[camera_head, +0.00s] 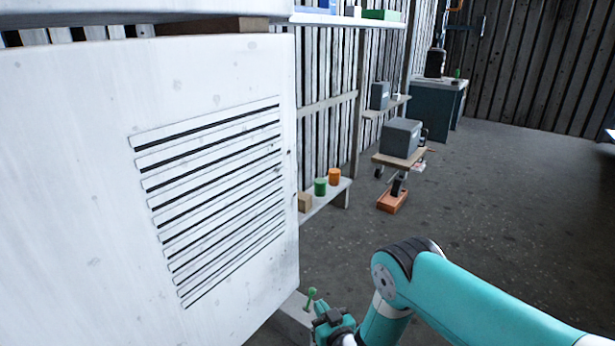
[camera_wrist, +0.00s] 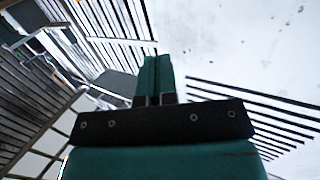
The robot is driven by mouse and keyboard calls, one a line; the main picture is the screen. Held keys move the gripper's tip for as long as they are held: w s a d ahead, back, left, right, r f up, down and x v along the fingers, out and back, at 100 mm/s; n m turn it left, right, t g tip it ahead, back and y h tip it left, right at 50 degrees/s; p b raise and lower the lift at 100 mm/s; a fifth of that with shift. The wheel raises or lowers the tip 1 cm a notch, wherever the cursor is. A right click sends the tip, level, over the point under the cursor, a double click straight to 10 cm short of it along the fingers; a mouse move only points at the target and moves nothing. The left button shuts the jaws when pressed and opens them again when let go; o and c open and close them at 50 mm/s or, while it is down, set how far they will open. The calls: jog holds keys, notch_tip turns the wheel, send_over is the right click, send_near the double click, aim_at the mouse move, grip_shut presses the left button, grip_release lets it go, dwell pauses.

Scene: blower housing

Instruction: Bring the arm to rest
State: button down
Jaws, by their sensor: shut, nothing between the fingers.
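My teal arm reaches in from the lower right in the head view, bent at a dark joint. My gripper (camera_head: 322,318) is low in that view, beside the lower right edge of the white housing (camera_head: 80,190). In the wrist view its two teal fingers (camera_wrist: 156,62) lie together, shut with nothing between them. The housing's slotted face (camera_wrist: 225,45) fills the right of that view. A small green knob-like piece (camera_head: 311,294) shows right by the gripper; I cannot tell whether they touch.
A low bench (camera_head: 328,199) holds a green can (camera_head: 320,187), an orange can (camera_head: 334,177) and a tan block (camera_head: 305,202). A cart (camera_head: 413,159) carries a grey box (camera_head: 400,138). A dark cabinet (camera_head: 433,108) stands behind. The floor (camera_head: 510,210) at right is clear.

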jog(key=w+a+r+n+g+y+p, duration=0.1)
jog(key=w+a+r+g, duration=0.1)
jog(key=r, duration=0.6)
jog(key=w+a+r+g, duration=0.2)
jog(key=r, duration=0.5)
jog(key=s+d+r+g+p, duration=0.1)
jog(key=s+r+g, duration=0.1)
jog(key=r, duration=0.5)
jog(key=s+r+g, duration=0.2)
jog(key=s+r, duration=0.1)
jog(key=r, duration=0.4)
jog(key=s+d+r+n+g+p, duration=0.1)
jog(key=s+d+r+g, duration=0.25)
jog(key=s+r, duration=0.65)
jog(key=s+d+r+g+h+p, duration=0.1)
jog(key=s+d+r, duration=0.15)
jog(key=s, duration=0.45)
jog(key=s+d+r+g+h, duration=0.2)
jog(key=s+d, duration=0.2)
jog(key=s, duration=0.2)
jog(key=s+d+r+g+h+p, duration=0.1)
jog(key=s+d+r, duration=0.2)
jog(key=s, duration=0.4)
notch_tip(320, 180, up, 37)
jog(key=p, duration=3.7)
jog(key=shift+s+d+r+p, duration=0.2)
jog(key=shift+s+d+p, duration=0.2)
jog(key=shift+s, duration=0.05)
